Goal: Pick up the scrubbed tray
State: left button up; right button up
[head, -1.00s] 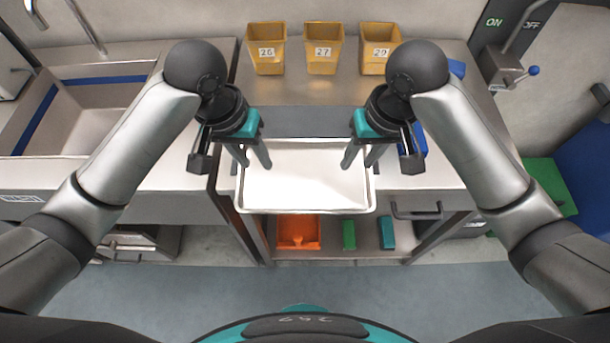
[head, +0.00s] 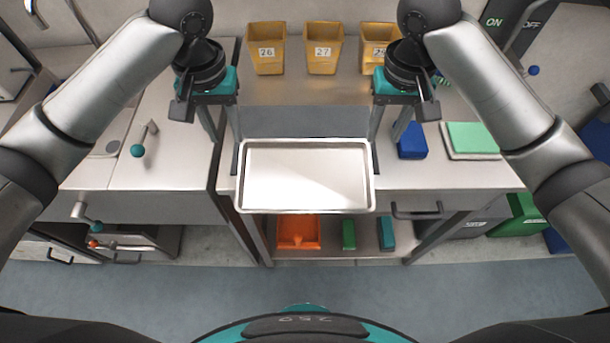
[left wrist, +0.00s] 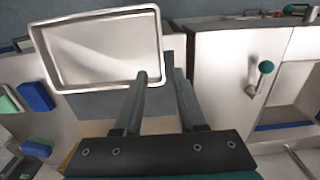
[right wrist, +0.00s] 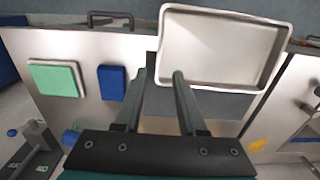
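The scrubbed tray (head: 306,209) is a shallow, bare metal rectangle with a raised rim, lying level at the counter's front middle. It looks empty and also shows in the left wrist view (left wrist: 100,50) and the right wrist view (right wrist: 220,45). My left gripper (head: 222,138) is open and empty by the tray's back left corner. My right gripper (head: 388,138) is open and empty by its back right corner. In each wrist view the tray's near side rim falls between the finger lines; I cannot tell whether the fingers straddle it or are above it.
Three yellow bins (head: 267,48) stand along the back of the counter. A blue block (head: 411,142) and a green-topped board (head: 472,140) lie right of the tray. An orange bin (head: 298,232) is on the shelf below. A sink with a teal-knobbed lever (head: 138,150) is left.

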aim_at(240, 173)
pick_arm(q)
notch_tip(240, 173, down, 14)
jog(key=shift+f, duration=0.1)
pick_arm(e)
notch_tip(240, 173, down, 14)
jog(key=shift+f, duration=0.1)
pick_arm(q)
jog(key=shift+c, duration=0.2)
pick_arm(e)
jog(key=shift+c, duration=0.2)
pick_arm(q)
jog(key=c, duration=0.6)
pick_arm(e)
jog(key=c, duration=0.6)
